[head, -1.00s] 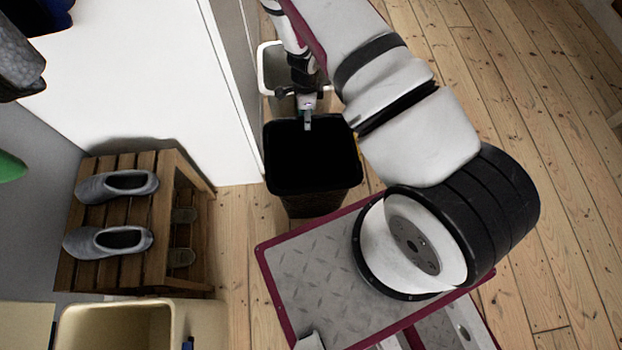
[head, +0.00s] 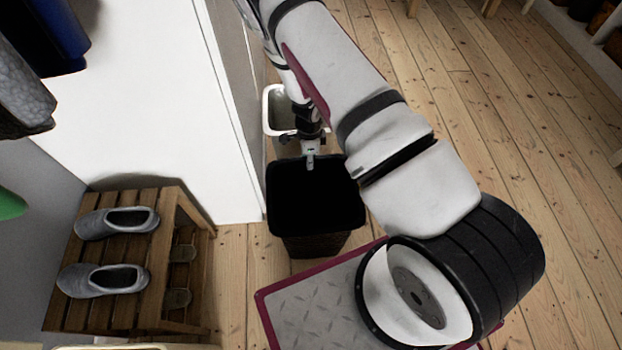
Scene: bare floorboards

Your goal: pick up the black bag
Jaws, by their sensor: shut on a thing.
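The black bag (head: 315,200) is an open-topped, box-shaped dark thing with a black interior. It shows in the middle of the head view, in front of my base plate. My gripper (head: 310,161) comes down from above at its far rim and is shut on that rim. The fingertips are small here and partly hidden, so the exact grip on the edge is hard to see. The bag looks upright. Whether its bottom touches the floor cannot be told.
A white basin (head: 275,118) stands just behind the bag, by the white panel (head: 130,110). A wooden rack (head: 158,270) with two grey shoes (head: 102,281) is at the left. The floorboards (head: 540,190) at the right are clear.

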